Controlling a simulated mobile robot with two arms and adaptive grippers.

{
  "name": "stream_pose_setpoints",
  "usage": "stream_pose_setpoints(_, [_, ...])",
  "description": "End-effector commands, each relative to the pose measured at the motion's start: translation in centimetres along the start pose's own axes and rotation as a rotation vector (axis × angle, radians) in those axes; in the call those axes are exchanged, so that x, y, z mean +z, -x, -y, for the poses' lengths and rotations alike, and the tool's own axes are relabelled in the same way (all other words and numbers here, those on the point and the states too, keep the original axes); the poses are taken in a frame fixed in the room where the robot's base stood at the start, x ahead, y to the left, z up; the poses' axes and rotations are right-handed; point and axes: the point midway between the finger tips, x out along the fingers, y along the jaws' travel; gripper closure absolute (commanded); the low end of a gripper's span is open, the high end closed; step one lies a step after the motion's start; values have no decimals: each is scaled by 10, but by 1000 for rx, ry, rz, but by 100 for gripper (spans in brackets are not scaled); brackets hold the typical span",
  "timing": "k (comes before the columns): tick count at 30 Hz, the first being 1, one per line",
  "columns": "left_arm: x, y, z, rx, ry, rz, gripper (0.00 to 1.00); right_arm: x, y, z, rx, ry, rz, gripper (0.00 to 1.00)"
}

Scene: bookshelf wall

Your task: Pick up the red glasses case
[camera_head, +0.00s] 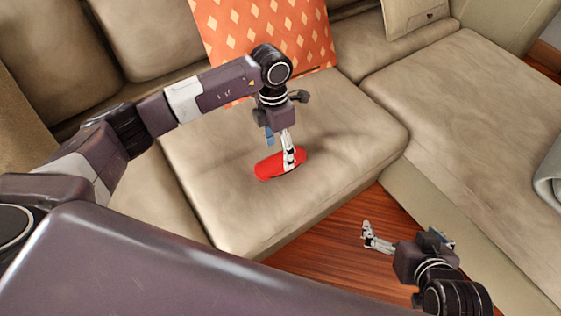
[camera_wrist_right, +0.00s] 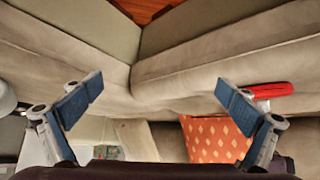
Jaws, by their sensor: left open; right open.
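The red glasses case (camera_head: 267,169) is a long rounded shape lying on the beige sofa seat in the head view. My left gripper (camera_head: 288,156) points down right at it, with a finger in front of part of the case. The jaws are open; whether they touch the case cannot be told. My right gripper (camera_head: 367,236) is open and empty over the wooden floor, right of the sofa seat's front edge. In the right wrist view the case (camera_wrist_right: 270,89) shows at the right, partly behind one finger of my right gripper (camera_wrist_right: 158,92).
An orange patterned cushion (camera_head: 240,28) leans on the sofa back (camera_head: 150,30) behind my left gripper. The sofa's other section (camera_head: 470,110) lies at the right. Wooden floor (camera_head: 330,245) shows between the sections. The seat (camera_head: 340,115) around the case is clear.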

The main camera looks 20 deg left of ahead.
Motion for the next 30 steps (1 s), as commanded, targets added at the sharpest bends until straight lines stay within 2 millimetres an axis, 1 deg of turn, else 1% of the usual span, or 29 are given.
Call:
stream_pose_setpoints(1, [0, -9, 0, -1, 0, -1, 35, -9, -3, 1, -2, 1, -41, 0])
stream_pose_setpoints(3, [-1, -17, 1, -1, 1, -1, 35, -23, -5, 3, -5, 2, -100, 0])
stream_pose_setpoints(6, [-1, -28, 1, -2, 1, -2, 35, -41, -5, 5, -9, 3, -172, 0])
stream_pose_setpoints(9, [0, -35, 1, 0, 1, 0, 35, -54, -4, 6, -13, 3, -223, 0])
stream_pose_setpoints(13, [0, -38, 1, 0, 0, 0, 35, -61, -3, 7, -14, 3, -253, 0])
stream_pose_setpoints(20, [0, -38, 1, 0, 0, 0, 36, -62, -3, 7, -14, 4, -255, 0])
stream_pose_setpoints(30, [0, -38, 1, 0, 1, 0, 73, -61, -3, 7, -14, 3, -253, 0])
